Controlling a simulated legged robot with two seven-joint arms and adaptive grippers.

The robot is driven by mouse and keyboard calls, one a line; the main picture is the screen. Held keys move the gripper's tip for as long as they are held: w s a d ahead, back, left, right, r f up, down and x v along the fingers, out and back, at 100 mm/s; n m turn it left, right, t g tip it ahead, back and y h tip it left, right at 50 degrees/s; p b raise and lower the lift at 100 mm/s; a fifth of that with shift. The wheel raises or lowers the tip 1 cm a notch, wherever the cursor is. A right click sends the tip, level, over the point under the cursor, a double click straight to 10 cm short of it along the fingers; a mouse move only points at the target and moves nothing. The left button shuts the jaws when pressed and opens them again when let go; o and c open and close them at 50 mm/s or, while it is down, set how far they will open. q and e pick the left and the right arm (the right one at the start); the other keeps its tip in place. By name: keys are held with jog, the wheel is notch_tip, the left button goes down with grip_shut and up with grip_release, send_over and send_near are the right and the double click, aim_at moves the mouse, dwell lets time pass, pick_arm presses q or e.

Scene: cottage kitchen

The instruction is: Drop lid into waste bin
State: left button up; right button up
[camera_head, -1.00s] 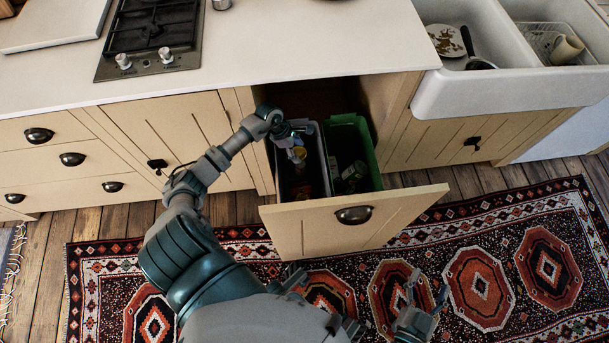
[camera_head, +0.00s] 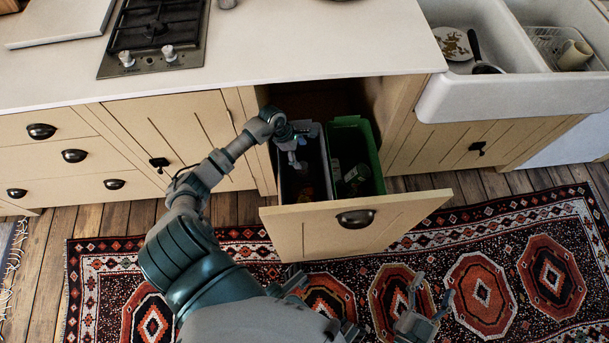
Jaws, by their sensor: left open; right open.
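The waste bins stand in a pulled-out drawer: a grey bin (camera_head: 324,165) on the left and a green bin (camera_head: 374,160) on the right. My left gripper (camera_head: 298,161) is open at the mouth of the grey bin, pointing down, with nothing visible between its fingers. Small orange-brown items (camera_head: 308,191) lie low in the grey bin; I cannot tell whether the lid is one of them. My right gripper (camera_head: 426,303) is open and empty above the rug, in front of the drawer.
The drawer front (camera_head: 355,222) juts out over the patterned rug (camera_head: 520,230). A white sink (camera_head: 490,95) holding dishes is at the right. Glass items (camera_head: 354,173) lie in the green bin.

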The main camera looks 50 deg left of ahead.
pick_arm(q)
jog(key=v, duration=0.7)
jog(key=shift+r, duration=0.15)
